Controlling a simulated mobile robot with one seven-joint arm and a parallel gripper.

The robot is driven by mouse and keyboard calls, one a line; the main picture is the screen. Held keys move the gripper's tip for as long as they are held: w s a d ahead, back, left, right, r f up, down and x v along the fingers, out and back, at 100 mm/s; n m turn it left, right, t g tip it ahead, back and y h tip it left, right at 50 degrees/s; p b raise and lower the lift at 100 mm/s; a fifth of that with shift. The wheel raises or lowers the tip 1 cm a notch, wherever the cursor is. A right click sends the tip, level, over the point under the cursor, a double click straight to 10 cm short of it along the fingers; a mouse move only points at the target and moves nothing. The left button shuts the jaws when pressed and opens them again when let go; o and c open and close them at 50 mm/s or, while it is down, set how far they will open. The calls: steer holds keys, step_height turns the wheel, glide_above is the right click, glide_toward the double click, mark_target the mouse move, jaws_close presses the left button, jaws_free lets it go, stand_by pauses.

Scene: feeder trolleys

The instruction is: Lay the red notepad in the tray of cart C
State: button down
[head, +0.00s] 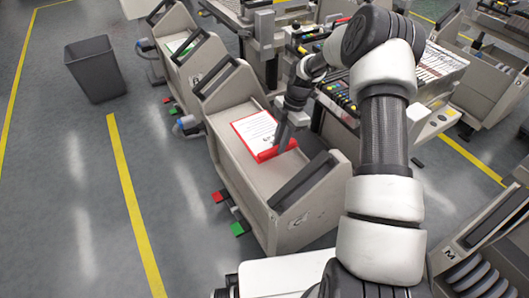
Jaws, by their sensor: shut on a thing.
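The red notepad (257,130) has a white top page and a red border and front edge. It shows at the tray (226,152) of a light grey cart in the middle of the head view. I cannot tell whether it touches the tray floor. My gripper (279,142) points down at the notepad's right front edge and is shut on it. The fingertips are small and partly merge with the notepad. A letter on the cart's end is too small to read surely.
Another grey cart (190,60) stands behind. A machine with a keyed panel (340,95) is to the right. A dark bin (95,68) stands on the floor at left. A cart marked M (480,245) is at lower right. The left floor is open.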

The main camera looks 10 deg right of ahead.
step_height(320, 180, down, 10)
steer(key=shift+r+b, duration=0.1)
steer(key=shift+b, duration=1.15)
steer(key=c, duration=1.6)
jaws_free()
steer(key=shift+c, duration=0.2)
